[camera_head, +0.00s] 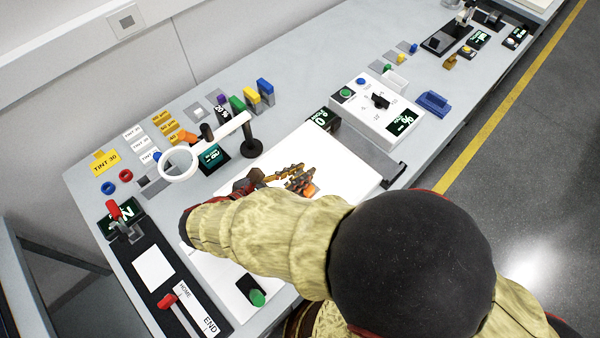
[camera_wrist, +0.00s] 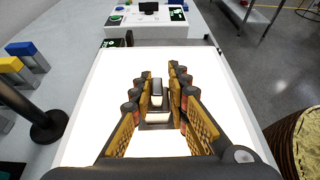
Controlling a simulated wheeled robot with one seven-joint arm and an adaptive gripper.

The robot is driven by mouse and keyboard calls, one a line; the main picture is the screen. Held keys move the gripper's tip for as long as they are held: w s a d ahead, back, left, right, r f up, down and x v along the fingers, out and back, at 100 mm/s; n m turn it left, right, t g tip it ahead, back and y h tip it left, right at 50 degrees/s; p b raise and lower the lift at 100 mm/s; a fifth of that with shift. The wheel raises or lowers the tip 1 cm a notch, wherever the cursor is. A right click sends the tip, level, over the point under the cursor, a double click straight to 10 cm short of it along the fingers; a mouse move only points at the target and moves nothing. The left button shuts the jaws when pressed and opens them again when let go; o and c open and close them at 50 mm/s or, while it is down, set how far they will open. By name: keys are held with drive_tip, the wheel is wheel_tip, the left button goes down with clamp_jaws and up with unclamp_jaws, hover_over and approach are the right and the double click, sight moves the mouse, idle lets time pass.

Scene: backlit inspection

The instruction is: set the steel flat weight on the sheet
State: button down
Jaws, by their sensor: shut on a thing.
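My gripper (camera_head: 289,179) is over the bright white lit surface (camera_head: 345,165) in the middle of the bench. In the wrist view its ribbed yellow-and-black fingers (camera_wrist: 157,98) are closed around the small grey steel flat weight (camera_wrist: 157,92). The weight has a shiny face and is partly hidden by the fingers; I cannot make it out in the head view. The lit surface fills most of the wrist view behind the fingers (camera_wrist: 215,90). I cannot tell a separate sheet from this white surface, nor whether the weight touches it.
A ring magnifier (camera_head: 181,163) on a black stand (camera_head: 251,142) is just left of the gripper. A white control box (camera_head: 375,108) stands behind to the right. Colored blocks (camera_head: 258,92) line the back.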

drive_tip(key=c, duration=1.8)
unclamp_jaws()
drive_tip(key=shift+f, duration=0.15)
drive_tip(key=shift+o, duration=0.4)
drive_tip(key=p+v, duration=0.3)
drive_tip(key=v, duration=0.9)
drive_tip(key=shift+r+p, duration=0.25)
drive_tip(key=shift+p, duration=0.15)
drive_tip(key=shift+d, duration=0.15)
